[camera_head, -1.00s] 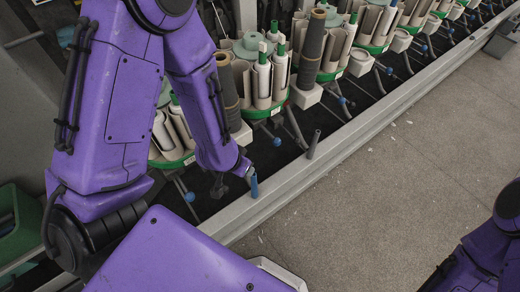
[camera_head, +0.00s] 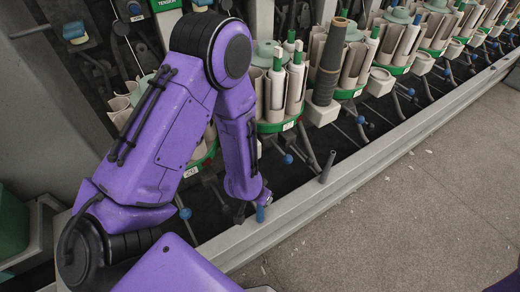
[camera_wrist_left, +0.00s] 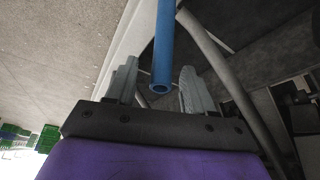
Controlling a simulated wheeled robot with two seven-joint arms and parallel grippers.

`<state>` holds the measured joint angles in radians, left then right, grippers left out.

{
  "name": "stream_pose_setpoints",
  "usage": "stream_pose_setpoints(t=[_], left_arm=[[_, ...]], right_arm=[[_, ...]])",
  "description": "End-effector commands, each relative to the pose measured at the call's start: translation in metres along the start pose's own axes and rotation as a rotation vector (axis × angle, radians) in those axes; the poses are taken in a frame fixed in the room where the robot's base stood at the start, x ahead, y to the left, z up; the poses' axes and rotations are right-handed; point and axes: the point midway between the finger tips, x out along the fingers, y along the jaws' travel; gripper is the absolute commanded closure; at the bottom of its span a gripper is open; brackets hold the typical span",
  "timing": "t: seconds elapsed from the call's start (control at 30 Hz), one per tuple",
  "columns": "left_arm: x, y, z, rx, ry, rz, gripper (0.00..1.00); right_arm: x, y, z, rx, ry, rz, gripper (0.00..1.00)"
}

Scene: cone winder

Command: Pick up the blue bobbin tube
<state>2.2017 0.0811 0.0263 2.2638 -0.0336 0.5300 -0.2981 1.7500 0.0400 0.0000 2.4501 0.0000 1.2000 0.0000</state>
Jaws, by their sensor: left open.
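The blue bobbin tube (camera_head: 260,213) stands near the machine's grey front rail in the head view, beside the tip of my left gripper (camera_head: 251,206). In the left wrist view the blue tube (camera_wrist_left: 163,50) lies between the two grey fingers of my left gripper (camera_wrist_left: 157,92), with its open end facing the camera. The fingers are apart, with a gap visible on each side of the tube. My right gripper is not in view.
A dark grey tube (camera_head: 327,167) leans by the rail (camera_head: 390,136) to the right. Winding stations with green-rimmed tube holders (camera_head: 278,127) and a tall dark cone (camera_head: 329,62) stand behind.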

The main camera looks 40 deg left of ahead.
Motion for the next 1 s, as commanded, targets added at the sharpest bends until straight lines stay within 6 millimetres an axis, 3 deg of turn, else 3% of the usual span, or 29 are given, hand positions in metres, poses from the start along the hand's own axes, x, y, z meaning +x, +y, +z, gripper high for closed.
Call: stream_pose_setpoints(t=[0.1,0.33,0.5,0.83,1.0], left_arm=[[0.016,-0.001,0.001,-0.001,-0.001,-0.001,0.47],[0.017,-0.001,0.000,0.000,-0.001,-0.001,0.47],[0.016,0.000,0.000,0.000,-0.001,-0.001,1.00],[0.014,-0.001,-0.001,0.000,0.000,-0.001,1.00],[-0.006,0.000,-0.010,0.002,0.003,-0.001,1.00]], right_arm=[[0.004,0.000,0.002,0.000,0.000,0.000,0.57],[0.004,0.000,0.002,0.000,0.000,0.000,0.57],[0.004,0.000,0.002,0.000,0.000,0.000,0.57],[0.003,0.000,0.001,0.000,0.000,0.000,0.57],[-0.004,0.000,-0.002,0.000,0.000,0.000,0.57]])
